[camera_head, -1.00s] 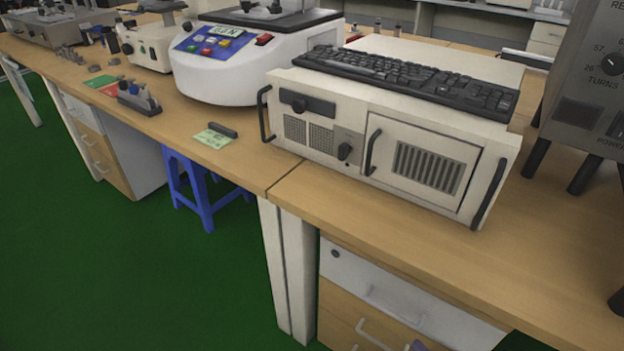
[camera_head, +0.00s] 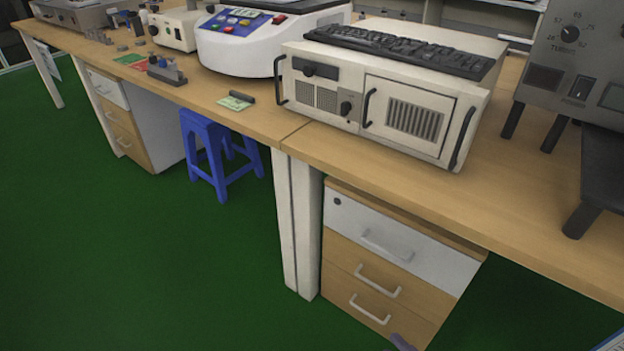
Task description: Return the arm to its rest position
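Neither of my grippers can be made out in the head view. A small grey-purple piece (camera_head: 402,343) shows at the bottom edge in front of the lower drawer. It may be part of my arm, but too little shows to tell. The wooden workbench (camera_head: 330,150) runs across the view. On it stands a beige computer case (camera_head: 375,100) with a black keyboard (camera_head: 400,48) on top.
A white round machine (camera_head: 245,45) with coloured buttons stands left of the case. A grey instrument (camera_head: 572,60) stands at the right. Under the bench are a drawer cabinet (camera_head: 385,255) and a blue stool (camera_head: 215,150). The green floor (camera_head: 150,260) in front is clear.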

